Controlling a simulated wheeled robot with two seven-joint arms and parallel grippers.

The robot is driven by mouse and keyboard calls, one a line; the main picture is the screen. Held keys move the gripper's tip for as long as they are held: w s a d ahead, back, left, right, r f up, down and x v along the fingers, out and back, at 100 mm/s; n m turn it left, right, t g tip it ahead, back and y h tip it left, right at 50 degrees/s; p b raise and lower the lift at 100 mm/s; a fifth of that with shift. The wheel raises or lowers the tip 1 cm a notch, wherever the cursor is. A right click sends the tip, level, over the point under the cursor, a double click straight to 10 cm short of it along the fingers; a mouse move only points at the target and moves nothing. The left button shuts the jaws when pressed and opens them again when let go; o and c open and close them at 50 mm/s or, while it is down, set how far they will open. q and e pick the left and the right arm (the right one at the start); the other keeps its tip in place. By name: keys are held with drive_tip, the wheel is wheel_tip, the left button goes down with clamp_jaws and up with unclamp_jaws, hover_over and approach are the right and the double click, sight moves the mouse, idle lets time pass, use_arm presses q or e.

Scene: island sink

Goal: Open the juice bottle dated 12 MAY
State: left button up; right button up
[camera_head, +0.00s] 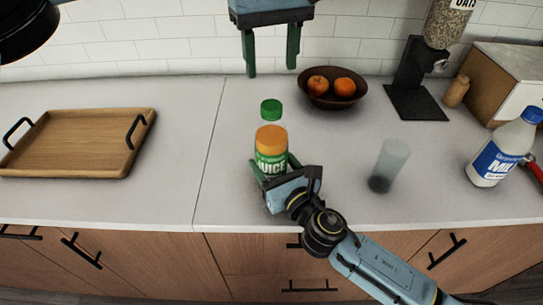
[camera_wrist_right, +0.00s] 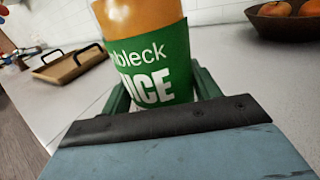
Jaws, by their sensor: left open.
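The juice bottle (camera_head: 271,140) stands upright on the counter, with orange juice, a green label and a green cap (camera_head: 270,106) on top. It also shows close up in the right wrist view (camera_wrist_right: 150,45), where its top is out of frame. I can read no date on it. My right gripper (camera_head: 273,170) is low at the bottle, its fingers pressed against both sides of it. My left gripper (camera_head: 271,62) is open and empty, fingers pointing down, behind and above the cap, apart from it.
A wooden tray (camera_head: 62,168) lies at left. A fruit bowl (camera_head: 350,101) stands behind the bottle. A clear glass (camera_head: 393,160) and a milk bottle (camera_head: 495,155) stand to the right. An oats dispenser (camera_head: 412,80) is at the back right.

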sight(272, 105)
clamp_jaws()
use_arm(q)
drive_tip(key=m, duration=0.8)
drive_tip(key=shift+m, duration=0.3)
drive_tip(key=shift+f, duration=0.55)
wheel_tip(272, 105, down, 7)
drive_tip(key=shift+r, duration=0.1)
